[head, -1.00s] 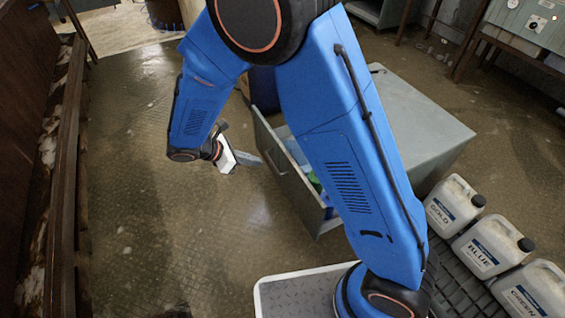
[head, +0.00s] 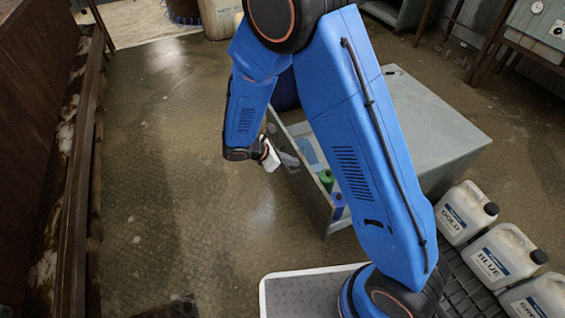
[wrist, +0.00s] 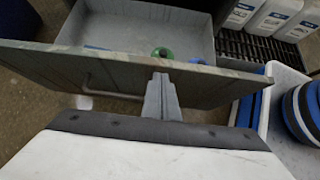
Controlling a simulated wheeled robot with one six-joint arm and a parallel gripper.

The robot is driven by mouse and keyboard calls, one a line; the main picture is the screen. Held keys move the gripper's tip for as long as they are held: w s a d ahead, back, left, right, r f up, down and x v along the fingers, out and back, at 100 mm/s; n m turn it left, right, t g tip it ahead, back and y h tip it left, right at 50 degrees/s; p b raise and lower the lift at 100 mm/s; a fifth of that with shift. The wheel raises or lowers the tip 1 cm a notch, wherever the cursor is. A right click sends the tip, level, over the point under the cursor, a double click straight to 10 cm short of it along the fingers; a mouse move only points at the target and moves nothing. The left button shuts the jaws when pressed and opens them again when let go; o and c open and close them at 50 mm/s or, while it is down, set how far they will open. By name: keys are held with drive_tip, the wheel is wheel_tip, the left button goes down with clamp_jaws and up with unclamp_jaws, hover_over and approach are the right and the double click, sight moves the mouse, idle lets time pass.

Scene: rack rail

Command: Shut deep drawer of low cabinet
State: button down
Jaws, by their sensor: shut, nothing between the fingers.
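The low cabinet (head: 425,125) is grey with a flat top. Its deep drawer (head: 312,200) stands open, sticking out to the left in the head view. In the wrist view the drawer front (wrist: 110,72) spans the picture, with a bar handle (wrist: 88,84) on its outer face. A green roll-like item (head: 326,177) and blue items lie inside the drawer. My gripper (head: 286,159) is shut and empty, at the outer side of the drawer front. In the wrist view its fingers (wrist: 161,92) overlap the panel's upper edge; whether they touch it I cannot tell.
Jugs labelled Gold (head: 462,214), Blue (head: 503,257) and Green stand on a dark grate at the right. A dark wooden structure (head: 55,150) runs along the left. The wet floor (head: 170,190) between it and the drawer is clear.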

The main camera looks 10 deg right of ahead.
drive_tip(key=shift+w+d, duration=0.15)
drive_tip(key=shift+d, duration=0.35)
drive_tip(key=w+d, duration=0.4)
drive_tip(key=d, duration=0.9)
drive_tip(key=w+d, duration=0.4)
drive_tip(key=d, duration=0.9)
drive_tip(key=shift+w, duration=0.25)
